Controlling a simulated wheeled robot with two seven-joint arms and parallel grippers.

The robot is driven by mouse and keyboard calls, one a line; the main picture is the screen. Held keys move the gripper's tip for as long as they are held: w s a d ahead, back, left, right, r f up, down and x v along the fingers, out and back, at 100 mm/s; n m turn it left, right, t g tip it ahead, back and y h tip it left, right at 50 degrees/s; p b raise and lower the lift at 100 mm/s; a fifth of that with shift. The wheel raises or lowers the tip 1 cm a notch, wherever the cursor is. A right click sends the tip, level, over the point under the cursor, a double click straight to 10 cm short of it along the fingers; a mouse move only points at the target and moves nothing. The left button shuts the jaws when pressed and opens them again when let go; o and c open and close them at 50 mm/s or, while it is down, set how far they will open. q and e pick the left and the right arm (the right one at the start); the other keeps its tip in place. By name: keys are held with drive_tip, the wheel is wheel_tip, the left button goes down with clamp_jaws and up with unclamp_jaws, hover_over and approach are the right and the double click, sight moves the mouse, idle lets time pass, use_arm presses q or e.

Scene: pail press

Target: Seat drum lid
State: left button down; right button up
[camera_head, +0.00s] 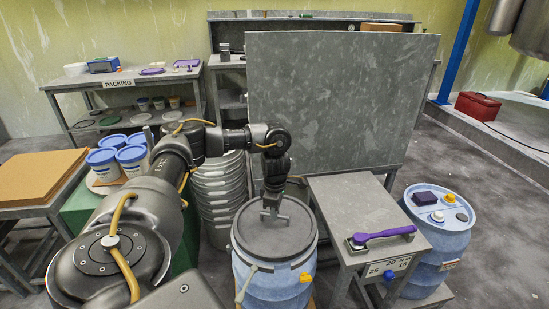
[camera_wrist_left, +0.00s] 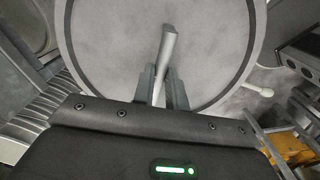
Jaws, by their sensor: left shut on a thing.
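The dark grey round drum lid (camera_head: 290,238) lies over the mouth of the blue drum (camera_head: 275,288) in the middle front. I cannot tell whether its edge is fully down all round. My left gripper (camera_head: 272,207) points down over the lid and is shut on its grey bar handle. In the left wrist view the two fingers (camera_wrist_left: 161,92) are on either side of the handle (camera_wrist_left: 168,45), with the lid (camera_wrist_left: 110,50) filling the space behind. My right gripper is out of view.
A small grey table (camera_head: 370,205) close to the right bears a purple-handled tool (camera_head: 385,234). A second blue drum (camera_head: 437,245) stands beyond it. Stacked grey pails (camera_head: 217,190) and a large grey panel (camera_head: 335,100) stand close behind the lid. White pails (camera_head: 103,165) are at left.

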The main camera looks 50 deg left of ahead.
use_arm(q)
drive_tip(key=shift+a, duration=0.1)
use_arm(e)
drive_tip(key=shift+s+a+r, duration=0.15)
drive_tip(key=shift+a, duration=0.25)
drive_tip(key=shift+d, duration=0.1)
use_arm(q)
drive_tip(key=shift+f+b, duration=0.5)
drive_tip(key=shift+f, duration=0.45)
drive_tip(key=shift+f+b, duration=0.5)
drive_tip(key=shift+f, duration=0.35)
drive_tip(key=c, duration=1.3)
unclamp_jaws()
drive_tip(key=shift+r, duration=0.1)
drive_tip(key=shift+c, duration=0.2)
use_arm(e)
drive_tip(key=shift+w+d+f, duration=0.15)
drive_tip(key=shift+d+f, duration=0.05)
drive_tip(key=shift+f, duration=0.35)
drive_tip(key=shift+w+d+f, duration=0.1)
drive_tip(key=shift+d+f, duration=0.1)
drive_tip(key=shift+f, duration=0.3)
use_arm(q)
drive_tip(key=shift+o, duration=0.3)
drive_tip(key=shift+o, duration=1.3)
